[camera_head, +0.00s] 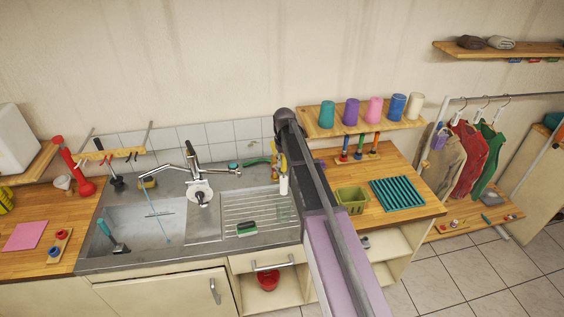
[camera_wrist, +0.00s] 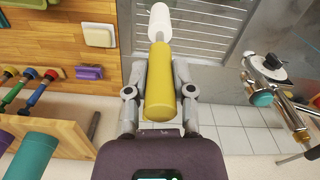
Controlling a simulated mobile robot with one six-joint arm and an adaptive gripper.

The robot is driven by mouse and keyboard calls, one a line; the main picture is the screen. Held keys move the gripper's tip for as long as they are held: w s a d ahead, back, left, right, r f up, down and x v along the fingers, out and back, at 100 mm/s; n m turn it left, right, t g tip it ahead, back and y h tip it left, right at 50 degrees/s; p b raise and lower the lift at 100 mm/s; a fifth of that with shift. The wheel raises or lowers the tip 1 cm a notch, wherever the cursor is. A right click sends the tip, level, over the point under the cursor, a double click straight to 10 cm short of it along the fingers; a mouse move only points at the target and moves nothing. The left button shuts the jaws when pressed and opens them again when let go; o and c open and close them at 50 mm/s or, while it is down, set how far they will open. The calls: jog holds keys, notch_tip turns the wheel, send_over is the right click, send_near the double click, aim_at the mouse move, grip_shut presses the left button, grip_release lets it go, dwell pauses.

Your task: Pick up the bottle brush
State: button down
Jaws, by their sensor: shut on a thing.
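The bottle brush has a thick yellow handle (camera_wrist: 160,85) and a white head (camera_wrist: 160,22) in the wrist view. My gripper (camera_wrist: 160,75) is shut on the yellow handle, one finger on each side. The white head points away from the palm, over the ribbed metal drainboard. In the head view the brush's white end (camera_head: 284,185) hangs down by the right edge of the drainboard. My arm hides much of my gripper there. I cannot tell how high the brush is above the counter.
The sink (camera_head: 145,222) with its tap (camera_head: 197,180) lies to the left. An olive tub (camera_head: 350,200) and teal rack (camera_head: 397,193) stand on the right counter. Several cups stand on the wall shelf (camera_head: 325,129).

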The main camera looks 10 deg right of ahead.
jog(key=shift+r+p, duration=0.4)
jog(key=shift+r, duration=0.2)
dwell(0.3)
jog(key=s+d+f+t+y+b, duration=0.1)
jog(key=s+d+f+t+b, duration=0.1)
jog(key=s+f+b, duration=0.1)
jog(key=s+d+f+t+y+b, duration=0.2)
jog(key=s+d+f+t+b, duration=0.1)
jog(key=s+b, duration=0.3)
jog(key=shift+s+f, duration=0.5)
jog(key=shift+s, duration=0.35)
jog(key=shift+d, duration=0.2)
